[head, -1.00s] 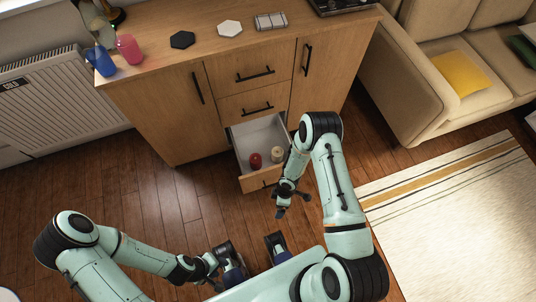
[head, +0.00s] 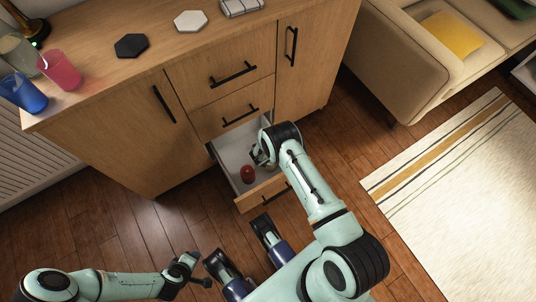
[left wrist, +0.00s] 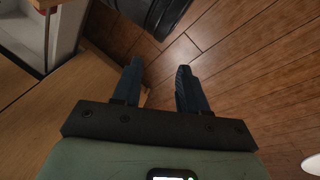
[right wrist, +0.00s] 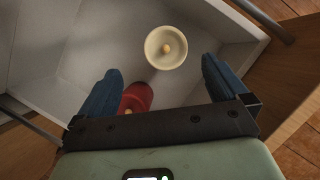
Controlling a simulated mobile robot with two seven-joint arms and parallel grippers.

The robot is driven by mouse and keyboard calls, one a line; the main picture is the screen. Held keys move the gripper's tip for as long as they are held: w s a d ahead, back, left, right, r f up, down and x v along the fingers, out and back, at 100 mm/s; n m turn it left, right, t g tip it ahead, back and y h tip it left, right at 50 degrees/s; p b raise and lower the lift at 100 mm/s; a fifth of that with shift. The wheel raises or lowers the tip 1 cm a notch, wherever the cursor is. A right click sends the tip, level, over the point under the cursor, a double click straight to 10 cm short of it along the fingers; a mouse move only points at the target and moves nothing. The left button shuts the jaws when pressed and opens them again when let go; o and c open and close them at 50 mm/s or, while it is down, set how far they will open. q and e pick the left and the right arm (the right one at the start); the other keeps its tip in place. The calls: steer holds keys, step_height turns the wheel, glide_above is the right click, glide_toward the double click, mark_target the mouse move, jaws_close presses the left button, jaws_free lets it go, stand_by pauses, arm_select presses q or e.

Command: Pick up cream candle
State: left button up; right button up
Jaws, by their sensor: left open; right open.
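The cream candle (right wrist: 166,47) is round with a small wick tip and stands in the open white drawer (right wrist: 215,25), seen from above in the right wrist view. In the head view my right arm mostly hides it. The red candle (right wrist: 136,97) is beside it, partly behind my left-hand finger; it also shows in the head view (head: 247,174). My right gripper (right wrist: 160,67) is open over the drawer, its fingers pointing toward the cream candle, with nothing between them. My left gripper (left wrist: 160,65) is open and empty above the floor; it is low at left in the head view (head: 190,270).
The wooden cabinet (head: 100,135) has cups and hexagonal coasters on top. The drawer's front panel (head: 263,193) and side walls surround the candles. A sofa (head: 400,65) and a striped rug (head: 470,190) are at right.

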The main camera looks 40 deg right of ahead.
steer(key=b+x, duration=0.1)
steer(key=x, duration=0.1)
steer(key=b+x, duration=0.1)
steer(key=x, duration=0.1)
steer(key=shift+s+f, duration=0.2)
steer(key=shift+f, duration=0.05)
steer(key=shift+w+d+f+b, duration=0.2)
steer(key=shift+f+b, duration=0.15)
steer(key=shift+f, duration=0.2)
steer(key=b+x, duration=0.1)
steer(key=x, duration=0.1)
steer(key=b+x, duration=0.2)
steer(key=x, duration=0.1)
steer(key=shift+s+d+f, duration=0.2)
steer(key=shift+s+f, duration=0.05)
steer(key=shift+f, duration=0.05)
arm_select(q)
steer(key=s+a+f+g, duration=0.2)
steer(key=s+f+g, duration=0.1)
steer(key=s+f, duration=0.5)
steer(key=shift+s+a+f+n, duration=0.25)
steer(key=shift+f+n, duration=0.15)
steer(key=shift+f, duration=0.4)
arm_select(e)
steer(key=c, duration=1.2)
